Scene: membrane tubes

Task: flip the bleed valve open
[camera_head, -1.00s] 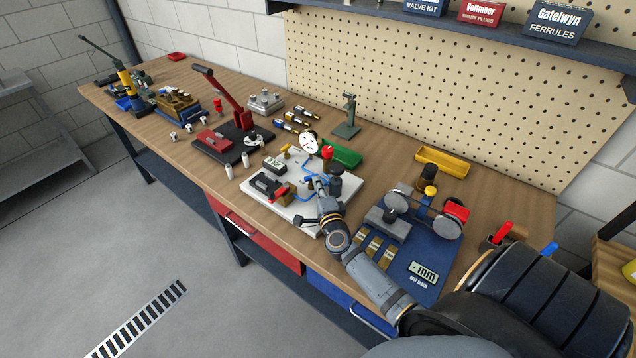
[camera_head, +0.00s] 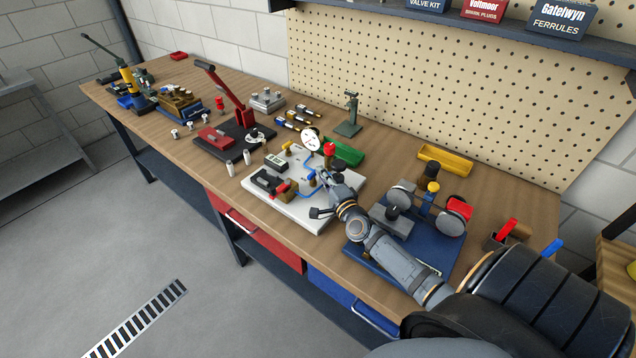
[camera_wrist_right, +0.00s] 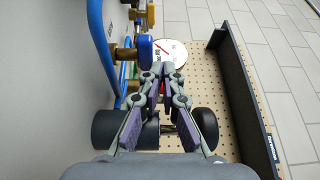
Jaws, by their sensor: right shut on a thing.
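A white board (camera_head: 330,208) on the bench carries a round gauge (camera_head: 310,139), blue tubing and small valves. A small blue handle (camera_head: 311,180) stands on it and shows with a brass stem in the right wrist view (camera_wrist_right: 145,46). A red knob (camera_head: 329,149) and a yellow handle (camera_head: 287,147) are further back. Which one is the bleed valve I cannot tell. My right gripper (camera_head: 324,174) is over the board, right beside the blue handle. In the right wrist view its fingertips (camera_wrist_right: 161,72) are drawn together; what lies between them is hidden. My left gripper is not in view.
A blue base (camera_head: 358,252) with grey and red-capped parts lies under and beside my right arm. A red-levered press (camera_head: 230,97) stands left of the board. A green tray (camera_head: 345,153) and a yellow tray (camera_head: 445,157) lie behind.

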